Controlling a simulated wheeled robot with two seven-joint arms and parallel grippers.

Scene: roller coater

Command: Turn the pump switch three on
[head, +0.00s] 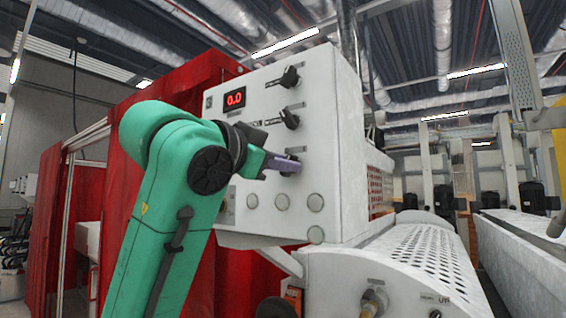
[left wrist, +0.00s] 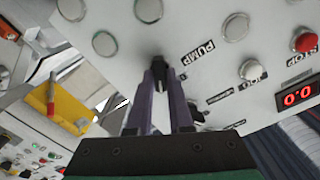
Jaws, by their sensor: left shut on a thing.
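The white control panel (head: 335,135) carries black rotary switches in a column on its face. The upper switch (head: 289,77) and the middle switch (head: 289,118) are in clear sight. My left gripper (head: 292,164) is at the lowest switch, its purple fingers covering most of it. In the left wrist view the left gripper (left wrist: 159,80) is shut on this dark pump switch (left wrist: 158,64), whose knob shows between the fingertips. A "PUMP" label (left wrist: 197,53) is beside it. The switch's exact angle is hard to tell. My right gripper is out of sight.
A red 0.0 display (head: 235,99) is at the panel's upper left. Several round buttons (head: 282,202) sit below the gripper. A red curtain (head: 120,170) hangs to the left. A perforated white cover (head: 425,250) is at the lower right.

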